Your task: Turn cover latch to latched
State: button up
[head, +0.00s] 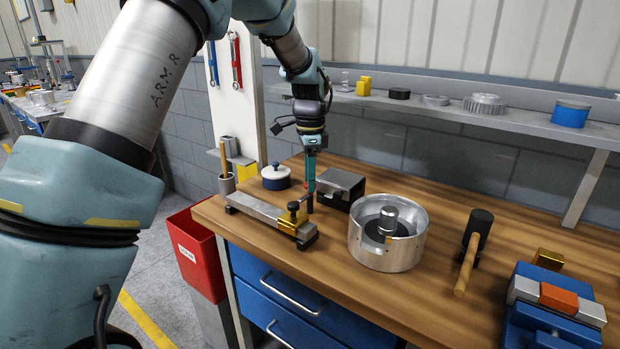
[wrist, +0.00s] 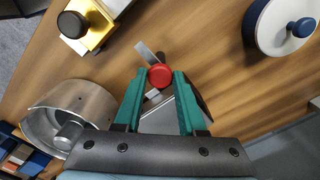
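The cover latch shows in the wrist view as a red round knob (wrist: 160,76) with a flat grey lever (wrist: 146,52) sticking out toward the upper left. It is at the near end of a grey metal box (head: 342,184) with a dark front; the box is partly hidden behind my gripper in the wrist view. My gripper (head: 311,190) points straight down at the box's left side. Its green fingers (wrist: 160,73) stand on both sides of the red knob, with no clear gap between tips and knob. The lever's far end is free of the fingers.
A grey bar fixture with a brass clamp (head: 293,216) lies close in front of my gripper. A mallet (head: 466,262) lies further right.

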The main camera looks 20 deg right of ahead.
grip_shut()
jog(key=shift+n, duration=0.4)
jog(key=n, duration=0.3)
jog(key=shift+n, duration=0.4)
jog(key=n, duration=0.5)
jog(key=shift+p, duration=0.4)
jog(key=n, duration=0.6)
jog(key=shift+n+p, duration=0.35)
jog(key=shift+n, duration=0.05)
jog(key=n+p, duration=0.1)
jog(key=n, duration=0.5)
jog(key=shift+n, duration=0.4)
